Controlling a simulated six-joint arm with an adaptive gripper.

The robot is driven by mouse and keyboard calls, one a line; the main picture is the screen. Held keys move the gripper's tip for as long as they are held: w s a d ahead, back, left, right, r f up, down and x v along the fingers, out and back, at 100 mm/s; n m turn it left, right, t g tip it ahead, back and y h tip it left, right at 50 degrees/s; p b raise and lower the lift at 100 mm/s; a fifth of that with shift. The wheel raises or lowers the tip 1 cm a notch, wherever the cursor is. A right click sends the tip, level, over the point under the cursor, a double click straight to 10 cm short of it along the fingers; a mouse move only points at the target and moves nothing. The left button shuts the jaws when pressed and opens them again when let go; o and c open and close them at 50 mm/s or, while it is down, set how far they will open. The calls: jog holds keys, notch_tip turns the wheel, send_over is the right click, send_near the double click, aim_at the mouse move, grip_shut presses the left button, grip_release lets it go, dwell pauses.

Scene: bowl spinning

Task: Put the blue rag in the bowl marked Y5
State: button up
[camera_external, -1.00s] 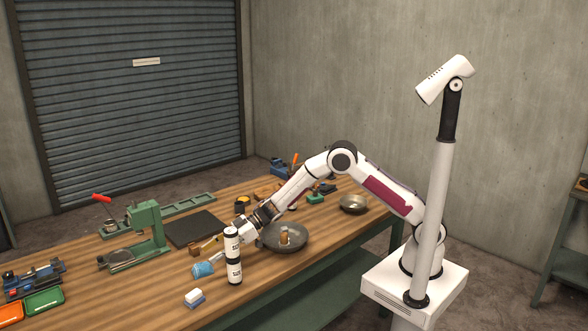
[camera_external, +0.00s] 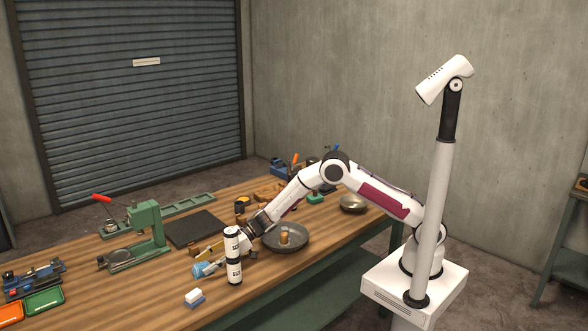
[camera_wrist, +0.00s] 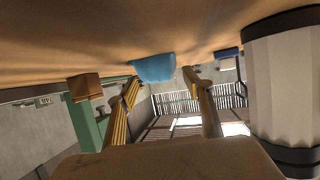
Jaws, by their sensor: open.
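The blue rag (camera_external: 199,270) lies crumpled on the wooden bench near its front edge. In the wrist view it is a blue lump (camera_wrist: 154,68) between and just beyond my fingertips. My gripper (camera_external: 207,266) is low over the bench at the rag, partly hidden by a black-and-white canister. Its two fingers stand apart in the wrist view (camera_wrist: 161,82); I cannot tell whether they touch the rag. A wide dark dish (camera_external: 302,243) holds a small brown object, and a brassy bowl (camera_external: 353,204) stands further right. No Y5 mark is readable on either.
The tall canister (camera_external: 234,272) stands close beside my gripper; a large pale cylinder (camera_wrist: 280,85) fills the wrist view's right side. A white-and-blue block (camera_external: 195,298) lies in front. A green press (camera_external: 147,228) and black mat (camera_external: 196,228) are behind.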

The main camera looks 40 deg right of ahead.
aim_at(207, 263)
jog(key=c, duration=1.2)
notch_tip(207, 263, up, 10)
dwell(0.6)
